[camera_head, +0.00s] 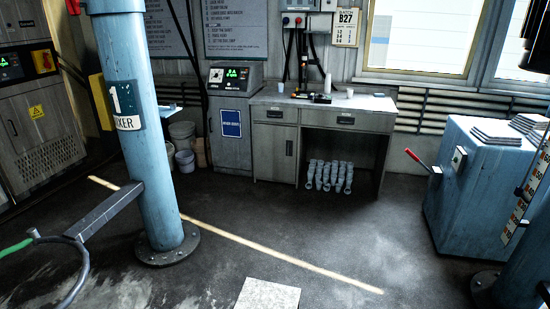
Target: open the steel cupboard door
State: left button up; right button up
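A grey steel cupboard door (272,153) sits in the left part of the workbench (322,104), below a drawer. It has a small dark vertical handle at its right side and looks closed. What is behind it is hidden. A taller grey cabinet (230,127) with a blue sign and a lit display stands just left of the bench, and its front also looks closed. Neither of my grippers shows in the head view, so their distance from the door cannot be seen.
A blue column (140,130) with a bolted foot stands at left front. A blue machine (470,190) with a red lever (417,160) stands at right. Buckets (183,135) stand left. Dark floor before the bench is open.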

aim_at(275, 147)
jog(key=l+z, duration=0.1)
jog(key=z, duration=2.75)
jog(key=i+u, duration=0.45)
jog(key=i+l+u, duration=0.4)
jog(key=i, duration=0.2)
jog(key=i+j+u, duration=0.3)
jog(key=i+u, duration=0.6)
jog(key=i, duration=0.15)
jog(key=i+u, duration=0.75)
jog(key=i, duration=0.3)
jog(key=i+l+u, duration=0.1)
jog(key=i+u, duration=0.2)
jog(key=i, duration=0.25)
jog(key=i+l+u, duration=0.3)
jog(key=i, duration=0.25)
jog(key=i+j+u, duration=0.25)
jog(key=i+u, duration=0.2)
jog(key=i+j+u, duration=0.1)
jog(key=i+u, duration=0.8)
jog(key=i+l+u, duration=0.3)
jog(key=i+u, duration=0.15)
jog(key=i+j, duration=0.15)
jog(key=i, duration=0.65)
jog(key=i+j+u, duration=0.15)
jog(key=i, duration=0.7)
jog(key=i+z, duration=0.15)
jog(key=z, duration=1.6)
